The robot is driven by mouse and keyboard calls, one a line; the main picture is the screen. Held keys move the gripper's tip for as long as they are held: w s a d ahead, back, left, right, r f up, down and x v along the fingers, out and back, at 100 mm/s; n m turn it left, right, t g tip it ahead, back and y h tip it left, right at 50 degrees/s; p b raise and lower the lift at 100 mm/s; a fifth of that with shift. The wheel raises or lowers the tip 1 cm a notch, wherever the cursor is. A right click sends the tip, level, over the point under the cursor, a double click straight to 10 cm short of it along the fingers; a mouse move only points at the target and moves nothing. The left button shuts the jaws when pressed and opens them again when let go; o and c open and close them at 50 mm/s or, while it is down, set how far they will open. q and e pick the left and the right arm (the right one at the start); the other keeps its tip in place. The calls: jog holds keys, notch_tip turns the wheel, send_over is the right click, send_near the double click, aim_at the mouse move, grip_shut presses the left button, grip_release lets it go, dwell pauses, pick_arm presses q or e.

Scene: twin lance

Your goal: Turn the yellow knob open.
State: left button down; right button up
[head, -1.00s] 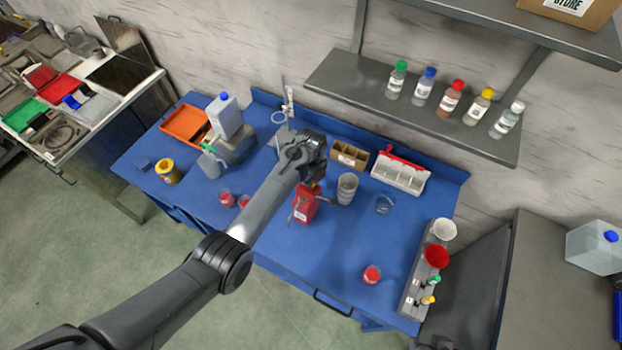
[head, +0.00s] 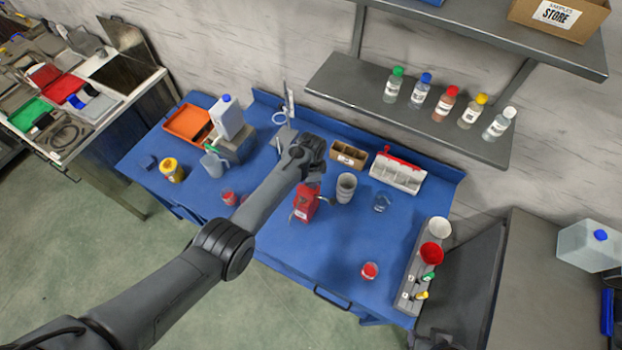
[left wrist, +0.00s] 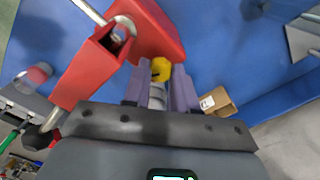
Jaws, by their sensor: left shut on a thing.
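The yellow knob (left wrist: 161,69) shows in the left wrist view, on the near side of a red unit (left wrist: 155,30) with a metal rod and a red bracket. My left gripper (left wrist: 160,85) has its two fingers on either side of the knob and is shut on it. In the head view the red unit (head: 306,203) stands on the blue bench, and my left arm reaches over to it. The knob and fingertips are hidden there behind my wrist. My right gripper is not in view.
A grey rack (head: 412,280) holds funnels at the right end. A bottle shelf (head: 400,120) overhangs behind.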

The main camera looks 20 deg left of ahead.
pick_arm(q)
jog(key=n, duration=0.4)
jog(key=shift+p, duration=0.3)
jog(key=shift+n, duration=1)
jog(key=c, duration=0.9)
grip_release()
jog(key=shift+r+p, duration=0.35)
jog(key=shift+r, duration=0.3)
notch_tip(320, 180, up, 10)
jog(key=shift+f, duration=0.25)
